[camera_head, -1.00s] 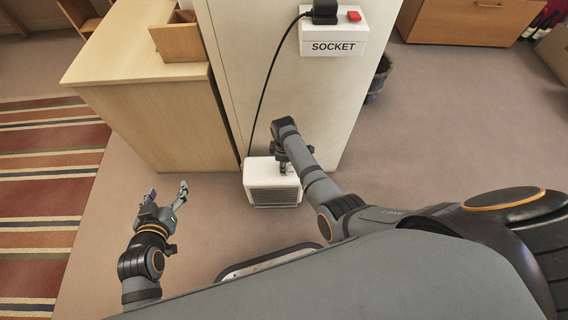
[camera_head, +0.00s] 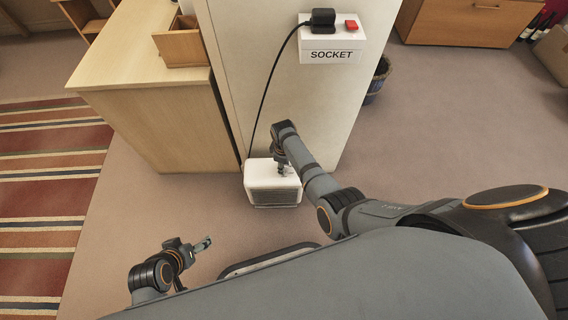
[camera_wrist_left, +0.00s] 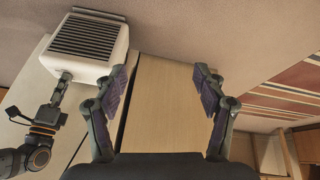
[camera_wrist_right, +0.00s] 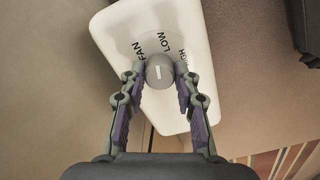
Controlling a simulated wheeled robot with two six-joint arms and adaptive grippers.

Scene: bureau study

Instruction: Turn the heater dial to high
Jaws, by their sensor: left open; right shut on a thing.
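The white heater (camera_head: 258,177) stands on the floor against the cream panel, with its dark grille facing me. It also shows in the left wrist view (camera_wrist_left: 112,67). In the right wrist view, its top carries a round grey dial (camera_wrist_right: 160,73) with a short white mark. The printed words FAN, LOW and a partly hidden HIGH surround the dial. The mark points roughly towards LOW. My right gripper (camera_wrist_right: 159,78) is shut on the dial, one finger on each side. My left gripper (camera_head: 205,243) is open and empty, above the floor to the heater's lower left.
A black cord runs down the panel from the plug (camera_head: 323,20) in the white socket box (camera_head: 313,45), which has a red switch. A wooden desk (camera_head: 150,115) stands left of the heater. A striped rug (camera_head: 50,190) lies farther left. The floor in front of the desk is clear.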

